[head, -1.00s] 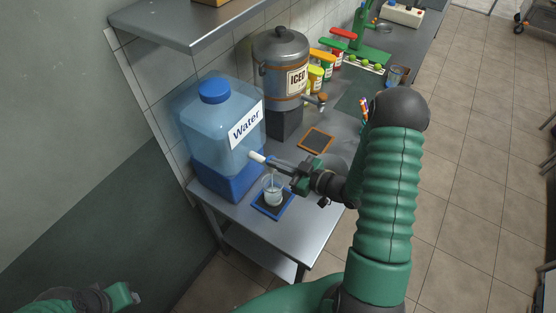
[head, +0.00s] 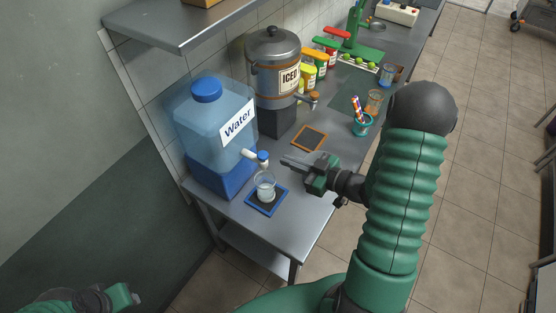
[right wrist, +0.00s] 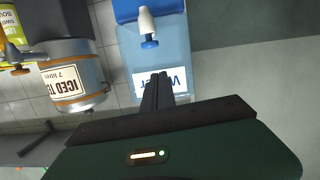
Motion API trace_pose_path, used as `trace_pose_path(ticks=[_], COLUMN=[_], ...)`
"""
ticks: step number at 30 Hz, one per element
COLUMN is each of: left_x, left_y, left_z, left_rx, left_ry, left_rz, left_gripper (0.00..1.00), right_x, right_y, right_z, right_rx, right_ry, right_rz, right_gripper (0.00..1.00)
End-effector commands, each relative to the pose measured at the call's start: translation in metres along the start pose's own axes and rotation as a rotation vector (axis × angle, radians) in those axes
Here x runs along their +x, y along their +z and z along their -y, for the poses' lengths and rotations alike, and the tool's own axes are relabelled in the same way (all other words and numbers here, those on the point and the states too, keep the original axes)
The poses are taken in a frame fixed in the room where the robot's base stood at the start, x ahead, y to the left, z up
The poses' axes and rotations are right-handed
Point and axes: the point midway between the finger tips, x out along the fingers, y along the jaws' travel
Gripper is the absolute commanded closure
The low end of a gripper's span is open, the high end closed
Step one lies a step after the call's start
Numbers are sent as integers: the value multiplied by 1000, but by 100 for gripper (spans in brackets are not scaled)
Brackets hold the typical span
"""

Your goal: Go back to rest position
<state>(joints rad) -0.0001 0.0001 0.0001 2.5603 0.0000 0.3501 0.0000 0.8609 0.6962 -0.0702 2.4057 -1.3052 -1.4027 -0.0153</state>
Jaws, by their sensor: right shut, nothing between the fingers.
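My right gripper (head: 292,162) is shut and empty. It hangs over the steel counter, to the right of the water dispenser's white and blue tap (head: 258,156) and apart from it. In the right wrist view, its closed fingers (right wrist: 158,84) show in front of the water dispenser. The blue water dispenser (head: 215,125) stands on the counter at the left. A clear cup (head: 265,184) with some liquid stands upright on a blue-edged mat (head: 268,203) below the tap. My left gripper (head: 125,295) is at the lower left edge; its fingertips are not clear.
A metal iced tea dispenser (head: 277,75) stands behind the water dispenser. An orange-edged mat (head: 309,138), a green pen holder (head: 361,124), an amber glass (head: 374,101) and several coloured bottles stand farther back. A steel shelf (head: 185,28) hangs at the upper left.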

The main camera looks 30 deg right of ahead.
Motion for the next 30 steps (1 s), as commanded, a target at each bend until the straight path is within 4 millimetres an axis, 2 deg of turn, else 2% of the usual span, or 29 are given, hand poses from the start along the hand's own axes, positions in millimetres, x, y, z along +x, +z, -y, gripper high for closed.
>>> trace_pose_path(ticks=[3, 7, 30], left_x=[5, 5, 5], left_y=[1, 1, 1], left_z=[0, 0, 0], left_rx=[0, 0, 0], left_ry=[0, 0, 0], left_rz=[-1, -1, -1], left_gripper=[64, 64, 64], right_x=[-18, -27, -27], right_y=[0, 0, -1], right_z=[-1, 0, 0], right_rx=[-2, 1, 0], right_ry=[1, 0, -1], right_rz=[-2, -2, -3], right_gripper=[100, 100, 100])
